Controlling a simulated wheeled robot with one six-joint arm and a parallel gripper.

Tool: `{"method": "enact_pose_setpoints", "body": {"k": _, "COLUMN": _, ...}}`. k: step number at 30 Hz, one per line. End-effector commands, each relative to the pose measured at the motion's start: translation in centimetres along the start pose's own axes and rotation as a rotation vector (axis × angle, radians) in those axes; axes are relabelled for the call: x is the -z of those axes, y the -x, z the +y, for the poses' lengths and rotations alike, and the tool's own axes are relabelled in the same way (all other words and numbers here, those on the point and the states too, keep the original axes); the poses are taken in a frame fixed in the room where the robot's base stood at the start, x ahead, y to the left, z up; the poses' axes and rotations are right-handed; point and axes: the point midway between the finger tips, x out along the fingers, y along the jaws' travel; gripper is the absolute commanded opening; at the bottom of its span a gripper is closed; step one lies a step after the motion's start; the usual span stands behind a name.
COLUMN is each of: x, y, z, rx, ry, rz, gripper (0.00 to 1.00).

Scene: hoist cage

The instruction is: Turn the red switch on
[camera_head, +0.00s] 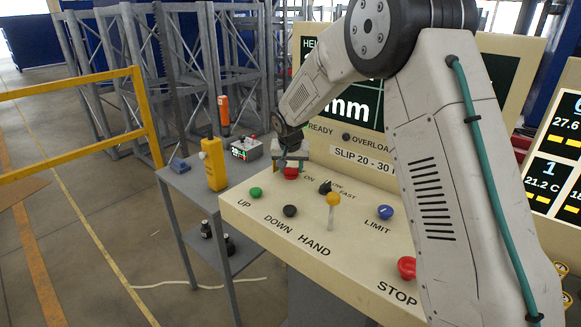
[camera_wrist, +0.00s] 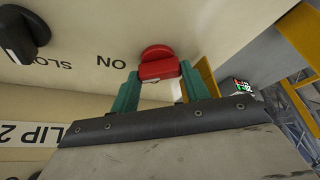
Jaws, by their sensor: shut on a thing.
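The red switch (camera_head: 291,173) sits at the back left of the cream control panel (camera_head: 262,205), beside the printed word ON. In the wrist view the red switch (camera_wrist: 158,66) shows a round base and a bar-shaped handle. My gripper (camera_wrist: 157,72) has its two green fingers on either side of the handle, shut on it. In the head view my gripper (camera_head: 290,160) reaches down to the switch from behind and partly hides it.
A black SLOW/FAST selector (camera_head: 325,187) stands right of the switch. The panel also carries a yellow-topped lever (camera_head: 333,200), green button (camera_head: 255,192), black button (camera_head: 290,211), blue knob (camera_head: 385,212) and red STOP button (camera_head: 407,267). A grey side table (camera_head: 190,188) holds a yellow device (camera_head: 214,165).

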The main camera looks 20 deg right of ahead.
Motion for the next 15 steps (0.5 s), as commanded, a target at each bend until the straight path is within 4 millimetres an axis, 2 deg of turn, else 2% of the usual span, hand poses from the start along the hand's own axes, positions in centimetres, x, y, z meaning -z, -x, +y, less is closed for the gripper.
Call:
{"method": "enact_pose_setpoints", "body": {"k": 2, "x": -0.25, "y": -0.10, "z": 0.05, "rx": -0.002, "ry": 0.000, "rz": -0.006, "gripper": 0.23}}
{"method": "enact_pose_setpoints", "body": {"k": 3, "x": -0.25, "y": -0.11, "z": 0.05, "rx": -0.002, "ry": 0.000, "rz": -0.006, "gripper": 0.57}}
{"method": "enact_pose_setpoints", "body": {"k": 4, "x": -0.24, "y": -0.10, "z": 0.05, "rx": -0.002, "ry": 0.000, "rz": -0.006, "gripper": 0.65}}
{"method": "enact_pose_setpoints", "body": {"k": 5, "x": -0.22, "y": -0.09, "z": 0.05, "rx": -0.002, "ry": 0.000, "rz": -0.005, "gripper": 0.68}}
{"method": "enact_pose_setpoints", "body": {"k": 15, "x": -0.07, "y": 0.51, "z": 0.01, "rx": 0.000, "ry": 0.001, "rz": -0.002, "gripper": 0.68}}
